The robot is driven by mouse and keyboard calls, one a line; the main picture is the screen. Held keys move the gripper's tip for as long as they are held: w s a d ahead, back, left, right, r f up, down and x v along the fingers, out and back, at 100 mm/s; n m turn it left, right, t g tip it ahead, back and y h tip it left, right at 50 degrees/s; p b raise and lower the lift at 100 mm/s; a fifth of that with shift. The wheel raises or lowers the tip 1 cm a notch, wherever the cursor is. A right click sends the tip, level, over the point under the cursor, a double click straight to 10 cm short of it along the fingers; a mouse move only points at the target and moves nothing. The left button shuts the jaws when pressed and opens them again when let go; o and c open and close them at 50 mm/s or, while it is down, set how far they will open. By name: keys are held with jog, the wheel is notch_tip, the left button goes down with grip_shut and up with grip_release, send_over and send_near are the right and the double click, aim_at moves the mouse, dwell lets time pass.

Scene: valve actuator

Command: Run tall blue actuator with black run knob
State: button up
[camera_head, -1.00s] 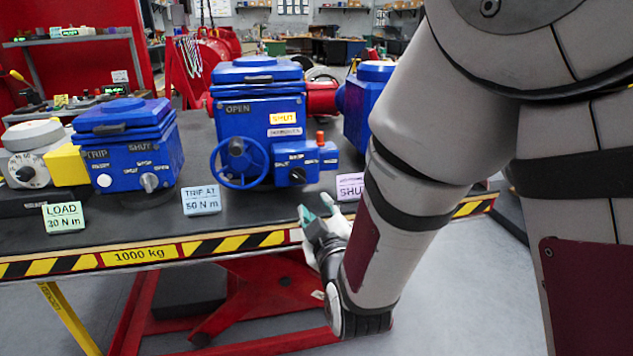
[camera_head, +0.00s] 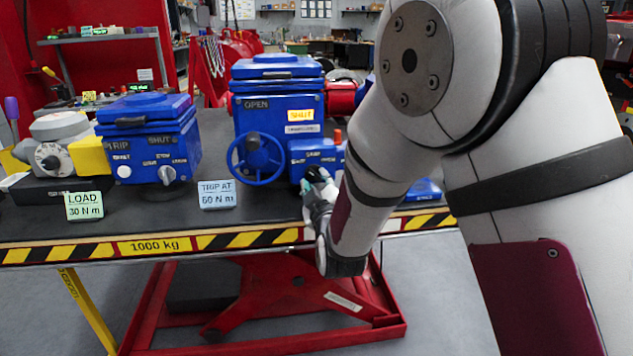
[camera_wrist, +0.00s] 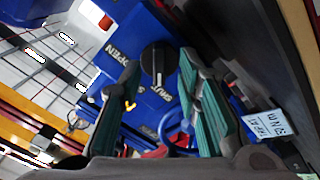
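The tall blue actuator (camera_head: 262,115) stands on the bench, with a blue handwheel (camera_head: 257,158) and a small blue control box (camera_head: 318,152) low on its front. My gripper (camera_head: 317,180) is in front of this box and hides its lower part and knob in the head view. In the wrist view my gripper (camera_wrist: 159,65) is open, its teal-padded fingers at either side of the black knob (camera_wrist: 158,63). The knob lies just ahead between the fingertips; I cannot tell whether they touch it. OPEN and SHUT lettering shows beside the knob.
A shorter blue actuator (camera_head: 148,140) stands to the left, beside a grey dial unit (camera_head: 55,150). Small signs (camera_head: 217,194) stand along the bench's striped front edge (camera_head: 155,246). An orange-red cap (camera_head: 338,136) sticks up from the control box. My arm blocks the right side.

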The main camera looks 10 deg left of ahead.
jog(key=shift+x, duration=0.8)
jog(key=shift+c, duration=0.6)
grip_shut()
jog(key=shift+m+b, duration=0.3)
jog(key=shift+b, duration=0.1)
jog(key=m+b, duration=0.4)
jog(key=shift+f+b, duration=0.15)
jog(key=shift+b, duration=0.2)
jog(key=m+b, duration=0.4)
